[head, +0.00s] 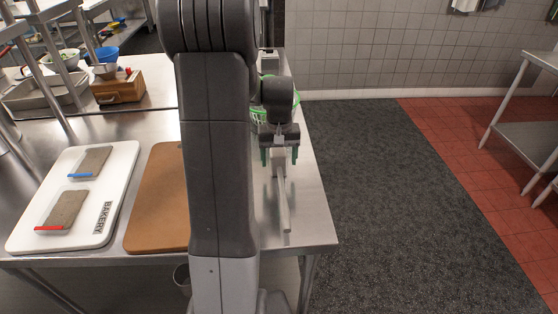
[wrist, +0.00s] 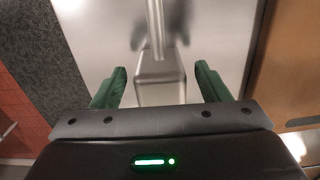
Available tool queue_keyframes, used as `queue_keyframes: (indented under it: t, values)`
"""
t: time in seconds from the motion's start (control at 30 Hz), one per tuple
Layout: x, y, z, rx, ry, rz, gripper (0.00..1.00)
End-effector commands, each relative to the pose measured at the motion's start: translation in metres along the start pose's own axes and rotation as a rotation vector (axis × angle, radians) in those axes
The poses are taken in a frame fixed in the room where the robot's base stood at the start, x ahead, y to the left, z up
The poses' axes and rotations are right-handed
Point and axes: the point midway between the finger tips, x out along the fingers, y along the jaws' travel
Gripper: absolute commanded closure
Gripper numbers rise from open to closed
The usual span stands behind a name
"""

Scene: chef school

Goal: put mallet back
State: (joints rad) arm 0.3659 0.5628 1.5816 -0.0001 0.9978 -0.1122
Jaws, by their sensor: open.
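The mallet (head: 284,205) is plain metal and lies on the steel table (head: 314,218), near its right edge. Its handle points toward the near edge of the table. In the wrist view, the blocky mallet head (wrist: 160,82) shows at the middle with the thin handle running up the picture. My gripper (head: 279,157) is open, with green fingers, over the far end of the mallet. In the wrist view, the fingertips (wrist: 161,72) appear on either side of the head, with gaps. I cannot tell how high they are above it.
A brown board (head: 158,205) and a white board (head: 100,222) with two grey slabs lie left of my arm. A green basket (head: 257,114) stands behind the gripper. A wooden box (head: 119,88) is at the back left. Dark floor matting is right of the table.

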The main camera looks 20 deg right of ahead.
Motion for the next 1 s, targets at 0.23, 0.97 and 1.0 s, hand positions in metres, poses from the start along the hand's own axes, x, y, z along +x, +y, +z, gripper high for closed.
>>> queue_keyframes:
  t: [0.23, 0.97, 1.0]
  values:
    - [-0.055, 0.0, -0.001, 0.0, 0.008, 0.001, 0.31]
    - [-0.109, 0.0, 0.0, 0.0, 0.001, 0.0, 0.31]
    - [-0.108, 0.0, 0.0, 0.0, 0.001, 0.0, 0.31]
